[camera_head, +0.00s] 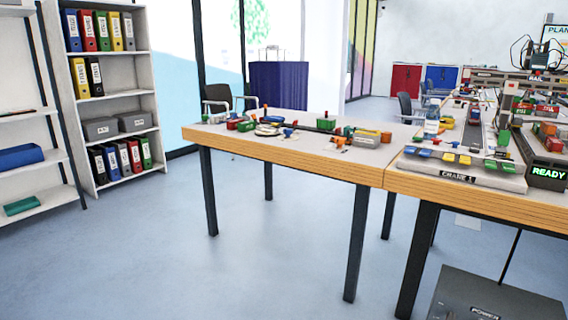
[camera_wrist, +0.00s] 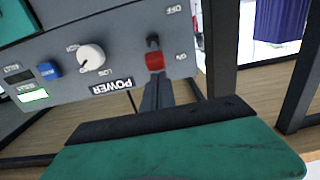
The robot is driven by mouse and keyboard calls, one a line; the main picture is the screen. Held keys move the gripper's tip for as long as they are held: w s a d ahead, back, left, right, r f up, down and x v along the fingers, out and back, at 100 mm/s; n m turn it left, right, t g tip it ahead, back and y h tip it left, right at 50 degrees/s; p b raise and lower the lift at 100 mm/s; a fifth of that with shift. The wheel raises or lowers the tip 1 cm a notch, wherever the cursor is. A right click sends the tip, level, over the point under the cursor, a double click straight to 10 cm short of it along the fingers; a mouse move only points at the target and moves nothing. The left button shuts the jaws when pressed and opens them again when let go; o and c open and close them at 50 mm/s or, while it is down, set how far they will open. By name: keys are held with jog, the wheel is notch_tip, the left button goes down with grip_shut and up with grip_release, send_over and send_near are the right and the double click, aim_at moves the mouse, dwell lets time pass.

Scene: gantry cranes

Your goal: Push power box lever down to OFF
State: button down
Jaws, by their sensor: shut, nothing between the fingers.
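The grey power box (camera_head: 500,292) stands under the table at the bottom right of the head view. Its panel (camera_wrist: 120,62) fills the upper left of the wrist view, with the POWER label upside down. The red lever (camera_wrist: 155,61) sits at the ON end of its dark slot (camera_wrist: 153,42), and the OFF label (camera_wrist: 174,10) is at the other end, higher in the picture. My gripper (camera_wrist: 155,80) is shut and empty, its fingertips right at the lever's ON side. I cannot tell if they touch it. The head view does not show my gripper.
The panel also has a white knob (camera_wrist: 90,58), a blue button (camera_wrist: 50,70) and a lit green indicator (camera_wrist: 33,97). Table legs (camera_wrist: 222,45) stand close on the right. The floor (camera_head: 240,250) left of the tables is clear.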

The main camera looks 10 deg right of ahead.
jog(key=shift+f+b, duration=1)
jog(key=shift+f, duration=1.35)
jog(key=r+p+v, duration=0.1)
jog(key=p+v, duration=0.4)
jog(key=v, duration=0.2)
jog(key=shift+r, duration=0.15)
